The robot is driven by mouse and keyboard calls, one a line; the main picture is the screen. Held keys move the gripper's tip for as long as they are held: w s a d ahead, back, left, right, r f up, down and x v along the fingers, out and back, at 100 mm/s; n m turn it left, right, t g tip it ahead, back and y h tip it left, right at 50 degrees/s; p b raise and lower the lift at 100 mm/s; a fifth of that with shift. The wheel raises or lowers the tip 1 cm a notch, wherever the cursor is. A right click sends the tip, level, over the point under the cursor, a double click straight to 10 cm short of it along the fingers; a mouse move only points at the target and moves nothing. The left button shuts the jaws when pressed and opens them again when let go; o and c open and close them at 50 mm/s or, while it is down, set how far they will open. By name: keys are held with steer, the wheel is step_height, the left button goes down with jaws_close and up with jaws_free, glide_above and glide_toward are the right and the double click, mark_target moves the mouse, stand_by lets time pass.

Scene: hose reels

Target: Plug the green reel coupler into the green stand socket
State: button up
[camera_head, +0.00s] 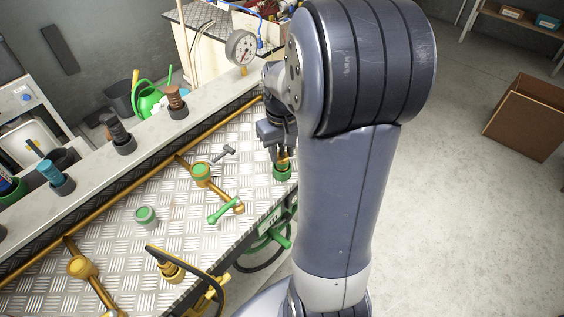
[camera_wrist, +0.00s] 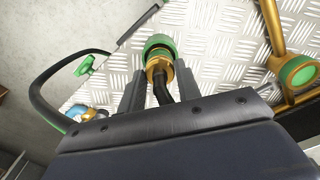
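The green reel coupler (camera_wrist: 160,65) is a brass piece with a black hose running from its near end. It lies between the two fingers of my gripper (camera_wrist: 161,78), which press close on both sides. Its green end (camera_wrist: 157,43) points away from my wrist. In the head view my gripper (camera_head: 279,150) is at the right edge of the metal bench, with the green end (camera_head: 282,172) just below it. Whether that end touches the bench is unclear. The green stand socket (camera_head: 201,170) is a brass ring with a green top, left of my gripper. It also shows in the wrist view (camera_wrist: 297,72).
A hammer-like grey tool (camera_head: 223,153) and a green-handled valve (camera_head: 222,211) lie near the socket. A loose green cap (camera_head: 146,216), a yellow socket (camera_head: 81,267) and a yellow coupler (camera_head: 170,269) are farther left and nearer. A ledge with colored fittings runs behind.

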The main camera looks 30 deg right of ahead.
steer(key=c, duration=0.6)
steer(key=shift+r, duration=0.1)
